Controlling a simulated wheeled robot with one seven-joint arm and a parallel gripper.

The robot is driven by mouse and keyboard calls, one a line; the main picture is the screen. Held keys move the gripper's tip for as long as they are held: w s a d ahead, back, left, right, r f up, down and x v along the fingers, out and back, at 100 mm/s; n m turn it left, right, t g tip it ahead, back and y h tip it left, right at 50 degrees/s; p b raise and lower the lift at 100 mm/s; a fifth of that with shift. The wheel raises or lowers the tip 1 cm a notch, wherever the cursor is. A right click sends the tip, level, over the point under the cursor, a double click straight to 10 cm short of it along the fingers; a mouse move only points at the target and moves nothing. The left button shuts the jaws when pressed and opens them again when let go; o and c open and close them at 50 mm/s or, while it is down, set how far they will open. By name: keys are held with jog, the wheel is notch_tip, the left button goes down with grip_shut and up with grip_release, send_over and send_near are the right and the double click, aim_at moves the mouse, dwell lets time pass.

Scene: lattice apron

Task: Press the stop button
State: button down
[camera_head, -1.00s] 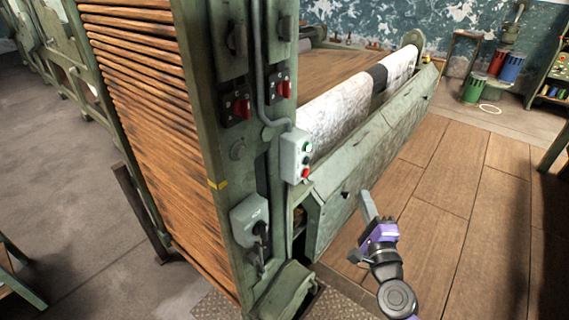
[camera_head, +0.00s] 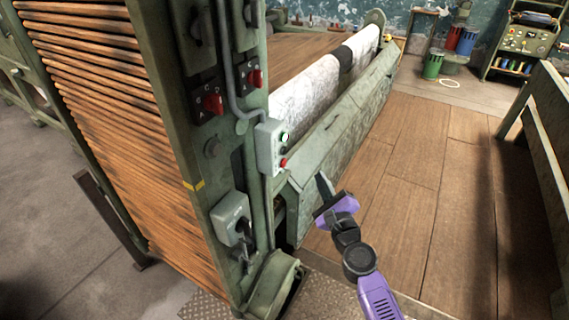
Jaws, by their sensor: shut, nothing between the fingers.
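A small grey control box (camera_head: 268,147) is fixed to the side of the green machine's upright. It has a green button (camera_head: 284,137) at the top and a red stop button (camera_head: 283,162) at the bottom, with a dark spot between them. My gripper (camera_head: 322,181) is shut and empty. In the picture its fingertips are to the right of and a little below the red button, clear of the box, in front of the machine's green front panel. Nothing hides the red button.
Red rotary switches (camera_head: 213,103) and a grey lever box (camera_head: 231,218) sit on the same upright. A sloping green panel (camera_head: 345,125) runs behind my gripper. A green bench (camera_head: 545,125) stands at the right. The plank floor (camera_head: 410,200) between is clear.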

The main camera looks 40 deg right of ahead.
jog(key=w+a, duration=0.2)
jog(key=w, duration=0.5)
jog(key=shift+w+a, duration=0.3)
jog(key=shift+a, duration=0.05)
jog(key=shift+w, duration=0.15)
dwell(1.7)
jog(key=shift+w+a, duration=0.2)
jog(key=shift+w, duration=0.05)
jog(key=shift+w+a, duration=0.15)
jog(key=shift+w, duration=0.35)
dwell(0.9)
jog(key=shift+s, duration=0.15)
jog(key=shift+s+d, duration=0.3)
jog(key=shift+s, duration=0.45)
jog(key=shift+s+d, duration=0.3)
jog(key=shift+s, duration=0.5)
jog(key=shift+s+d, duration=0.3)
jog(key=shift+s, duration=0.5)
jog(key=shift+s+d, duration=0.3)
jog(key=shift+s, duration=0.5)
